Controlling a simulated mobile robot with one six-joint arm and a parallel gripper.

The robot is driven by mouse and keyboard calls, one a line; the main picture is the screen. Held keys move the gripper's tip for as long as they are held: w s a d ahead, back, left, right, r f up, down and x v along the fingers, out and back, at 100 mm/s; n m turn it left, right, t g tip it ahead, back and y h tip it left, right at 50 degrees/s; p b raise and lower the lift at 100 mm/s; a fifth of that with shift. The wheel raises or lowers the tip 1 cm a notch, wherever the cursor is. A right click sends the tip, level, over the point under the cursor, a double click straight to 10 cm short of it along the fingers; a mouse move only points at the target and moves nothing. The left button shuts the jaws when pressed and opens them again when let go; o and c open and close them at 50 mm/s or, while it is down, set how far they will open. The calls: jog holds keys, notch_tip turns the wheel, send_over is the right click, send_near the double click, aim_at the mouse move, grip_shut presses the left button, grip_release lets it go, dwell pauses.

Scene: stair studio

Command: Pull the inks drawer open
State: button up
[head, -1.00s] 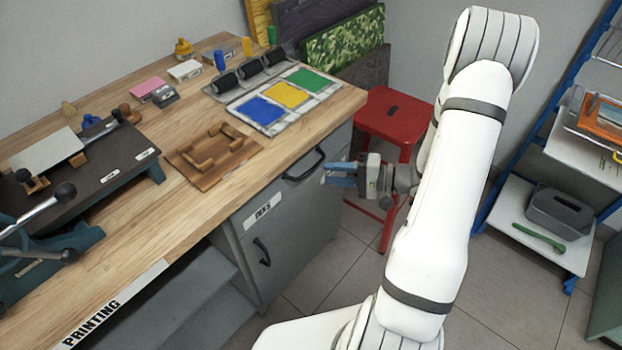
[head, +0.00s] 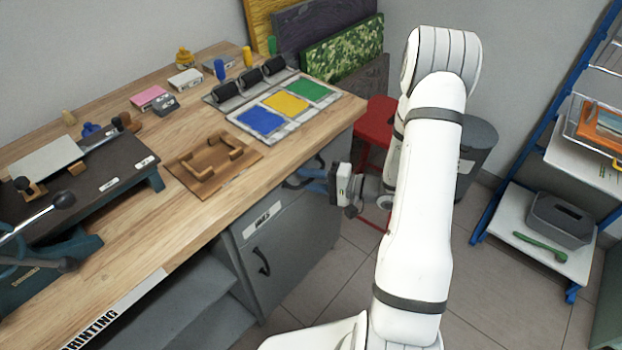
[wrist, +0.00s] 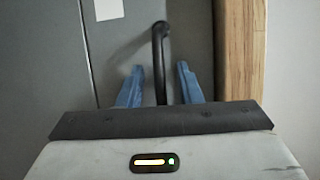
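The inks drawer (head: 240,213) is the grey upper front of the cabinet under the bench, with a white label reading INKS (head: 262,219). The drawer front looks flush with the cabinet. Its dark bar handle (wrist: 160,60) shows in the wrist view. My gripper (wrist: 158,85) has its two blue fingers apart, one on each side of the handle's near end, with a gap visible on both sides. In the head view my gripper (head: 312,180) is at the drawer front, and its fingers partly cover the handle there.
The wooden bench edge (wrist: 241,50) runs close beside my gripper. A lower cabinet door with a dark handle (head: 261,261) is beneath the drawer. A red stool (head: 376,125) stands behind my arm, with a grey bin (head: 478,150) nearby. Floor in front is clear.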

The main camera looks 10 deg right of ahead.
grip_shut()
jog(key=shift+d, duration=0.1)
dwell(0.5)
